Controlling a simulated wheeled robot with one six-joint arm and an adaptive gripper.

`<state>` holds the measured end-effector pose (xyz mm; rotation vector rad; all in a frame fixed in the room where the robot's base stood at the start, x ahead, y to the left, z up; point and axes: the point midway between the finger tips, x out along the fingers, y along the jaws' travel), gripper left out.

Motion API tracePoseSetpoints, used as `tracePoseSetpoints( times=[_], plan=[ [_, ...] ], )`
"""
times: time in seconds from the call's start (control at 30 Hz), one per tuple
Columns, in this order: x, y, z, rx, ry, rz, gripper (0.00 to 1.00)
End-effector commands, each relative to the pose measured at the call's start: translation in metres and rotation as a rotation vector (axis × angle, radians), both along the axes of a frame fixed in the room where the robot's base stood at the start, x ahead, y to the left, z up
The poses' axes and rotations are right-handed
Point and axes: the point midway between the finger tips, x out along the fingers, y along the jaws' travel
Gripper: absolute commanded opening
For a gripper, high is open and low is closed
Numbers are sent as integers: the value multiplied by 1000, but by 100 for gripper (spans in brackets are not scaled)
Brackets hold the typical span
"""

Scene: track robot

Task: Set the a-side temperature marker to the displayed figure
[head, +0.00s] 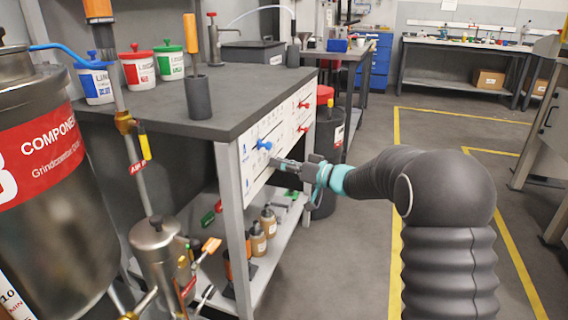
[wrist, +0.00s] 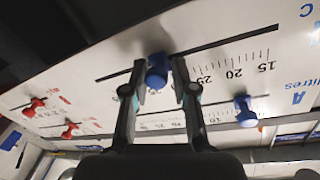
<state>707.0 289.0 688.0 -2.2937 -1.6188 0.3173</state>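The white scale panel (head: 252,172) is on the front of the workbench. In the wrist view, a blue marker (wrist: 157,72) sits in a dark slot beside the 25 of a 15–20–25 scale, with a C near the panel's edge. My gripper (wrist: 159,85) has its fingers on both sides of this marker, with small gaps showing. A second blue marker (wrist: 246,110) stands free near a blue A and "litres". In the head view, my gripper (head: 279,163) is at the panel beside a blue marker (head: 264,145). I cannot read a displayed target figure.
Two red markers (wrist: 33,105) (wrist: 70,130) are farther left on the panel in the wrist view. The bench top (head: 240,95) is above my gripper, and a shelf with bottles (head: 268,222) is below. The floor (head: 350,235) right of the bench is largely clear.

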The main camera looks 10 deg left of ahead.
Motion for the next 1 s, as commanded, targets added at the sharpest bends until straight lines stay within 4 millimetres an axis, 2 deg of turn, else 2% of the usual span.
tracePoseSetpoints(
  times=[0.03, 0.07, 0.1, 0.47, 0.63, 1.0],
  plan=[
    [0, 0, 0, 0, 1, -1, 37],
    [0, 0, 0, 0, 1, -1, 44],
    [0, 0, 0, 0, 1, -1, 45],
    [-1, -7, 0, 0, 1, -4, 45],
    [-8, -29, 0, -1, 0, -5, 45],
    [-32, -94, 0, 0, 1, -4, 45]
  ],
)
